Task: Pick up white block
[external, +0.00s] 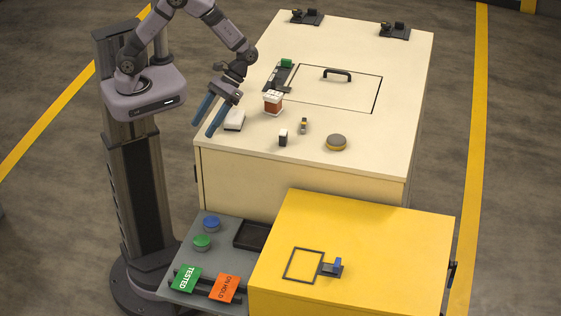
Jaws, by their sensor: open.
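A white block (235,119) lies on the cream cabinet top, near its left edge. My gripper (207,121) has two long blue fingers and is open. It hangs just left of the white block, around the cabinet's left edge, with the fingers pointing down. The right finger is close to the block in the picture; I cannot tell whether they touch. Nothing shows between the fingers.
On the cream cabinet top (380,140) stand an orange and white jar (272,103), a small black and white block (283,138), a small yellowish part (304,126) and a round grey and yellow disc (337,142). A lower yellow cabinet (400,230) stands in front.

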